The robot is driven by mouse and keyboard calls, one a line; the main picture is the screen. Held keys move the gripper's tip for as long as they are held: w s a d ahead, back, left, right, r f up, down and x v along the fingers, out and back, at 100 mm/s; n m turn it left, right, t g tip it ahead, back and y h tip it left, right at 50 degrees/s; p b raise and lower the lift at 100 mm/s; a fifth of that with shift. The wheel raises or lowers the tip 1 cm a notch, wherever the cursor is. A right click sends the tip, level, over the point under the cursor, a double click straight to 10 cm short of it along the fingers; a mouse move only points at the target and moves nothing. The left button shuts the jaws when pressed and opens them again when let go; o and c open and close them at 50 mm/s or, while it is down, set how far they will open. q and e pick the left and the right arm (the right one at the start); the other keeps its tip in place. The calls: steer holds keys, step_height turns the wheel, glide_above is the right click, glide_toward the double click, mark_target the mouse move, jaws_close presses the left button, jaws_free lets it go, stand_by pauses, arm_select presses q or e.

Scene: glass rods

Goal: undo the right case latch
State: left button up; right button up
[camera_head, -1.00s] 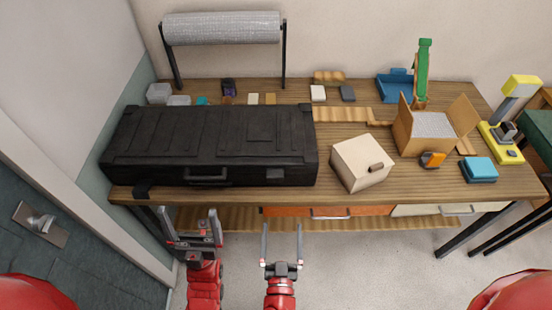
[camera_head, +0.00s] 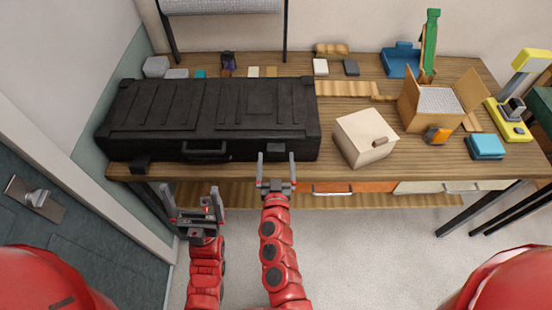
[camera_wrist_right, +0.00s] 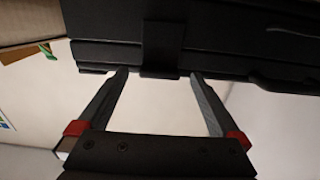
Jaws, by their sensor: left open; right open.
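The long black case (camera_head: 215,112) lies shut on the table, with a carry handle (camera_head: 205,150) on its front. The right latch (camera_head: 276,147) is a small dark plate on the front, lying flat against it. In the right wrist view the latch (camera_wrist_right: 161,46) is a dark block just beyond the fingertips. My right gripper (camera_head: 277,158) is open and empty in front of the latch, one finger to each side, apart from it. A black flap (camera_head: 140,163), apparently the left latch, sticks out at the case's front left. My left gripper (camera_head: 192,192) is open and empty below the table edge.
A cream box (camera_head: 365,140) stands right of the case, with an open cardboard box (camera_head: 428,112) beyond it. A blue block (camera_head: 486,147) lies at the right. The wooden table's front edge (camera_head: 340,176) runs below the case, with drawers beneath.

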steer(key=shift+w, duration=0.7)
jaws_close()
